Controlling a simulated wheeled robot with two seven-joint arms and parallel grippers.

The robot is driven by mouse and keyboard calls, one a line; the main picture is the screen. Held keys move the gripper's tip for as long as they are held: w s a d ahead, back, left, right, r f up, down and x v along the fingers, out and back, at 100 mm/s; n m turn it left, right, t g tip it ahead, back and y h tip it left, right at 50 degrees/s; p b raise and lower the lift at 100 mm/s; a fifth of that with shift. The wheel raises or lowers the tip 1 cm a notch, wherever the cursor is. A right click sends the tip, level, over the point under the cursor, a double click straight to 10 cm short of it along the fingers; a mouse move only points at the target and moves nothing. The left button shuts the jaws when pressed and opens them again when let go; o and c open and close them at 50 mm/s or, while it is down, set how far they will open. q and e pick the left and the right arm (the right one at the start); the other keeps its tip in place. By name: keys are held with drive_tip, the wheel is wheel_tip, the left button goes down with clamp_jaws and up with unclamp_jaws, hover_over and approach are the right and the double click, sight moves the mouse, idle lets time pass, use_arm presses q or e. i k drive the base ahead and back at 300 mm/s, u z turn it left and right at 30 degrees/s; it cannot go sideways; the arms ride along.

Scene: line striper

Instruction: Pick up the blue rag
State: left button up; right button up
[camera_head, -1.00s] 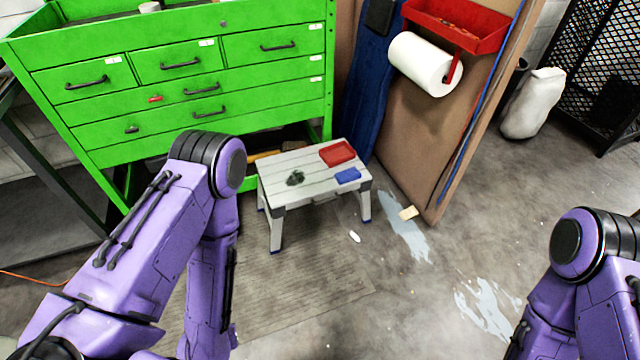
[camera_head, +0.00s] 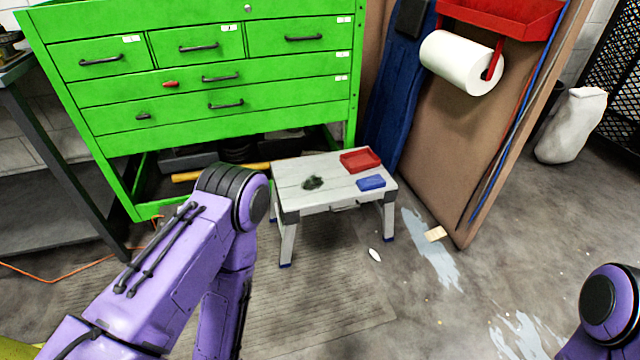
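A small blue item (camera_head: 371,182), which looks like a folded rag, lies flat on the right front part of a grey step stool (camera_head: 325,194). A red tray (camera_head: 360,160) sits just behind it on the stool, and a dark green crumpled thing (camera_head: 313,183) lies to its left. My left arm's purple links stand in front and to the left of the stool, but its gripper is not visible. My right arm shows only at the lower right corner, and its gripper is out of view.
A green tool cabinet (camera_head: 205,75) stands behind the stool. A brown board (camera_head: 440,140) with a paper roll (camera_head: 461,62) and a red bin (camera_head: 505,14) leans at the right. A white bit (camera_head: 375,255) and pale stains (camera_head: 430,250) mark the floor. The floor right of the stool is mostly open.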

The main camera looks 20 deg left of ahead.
sight(365, 184)
drive_tip(key=z, duration=0.05)
drive_tip(key=k, duration=0.55)
drive_tip(key=u, duration=0.8)
drive_tip(key=i, duration=1.55)
drive_tip(key=z, duration=0.5)
